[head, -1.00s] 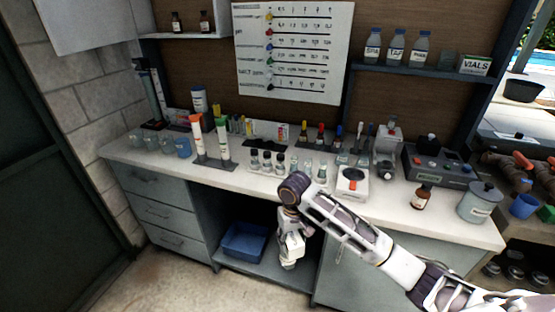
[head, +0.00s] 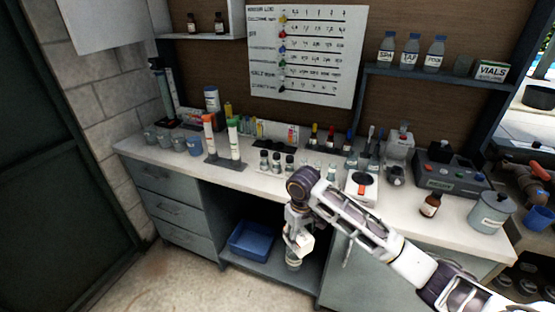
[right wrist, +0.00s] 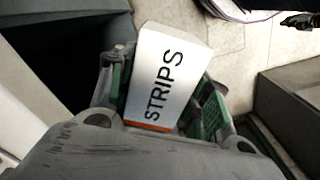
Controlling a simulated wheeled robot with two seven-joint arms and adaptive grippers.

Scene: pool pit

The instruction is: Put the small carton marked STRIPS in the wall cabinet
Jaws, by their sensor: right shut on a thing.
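The small white carton marked STRIPS (right wrist: 165,75), with an orange band at its lower edge, is between the green-padded fingers of my right gripper (right wrist: 168,100). In the head view, my right gripper (head: 296,248) hangs down in front of the counter with the carton (head: 305,244) in it, clear of any surface. The wall cabinet (head: 240,22) is at the upper left, partly cut off by the picture's top. Two brown bottles stand inside it. A pale panel (head: 105,22) to its left looks like its open door. My left gripper is not in view.
The counter (head: 262,184) is crowded with cups, test tubes, bottles and devices. A blue bin (head: 252,240) sits in the open bay below. A shelf (head: 440,76) at the right holds bottles and a VIALS box (head: 491,71). The floor at the lower left is clear.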

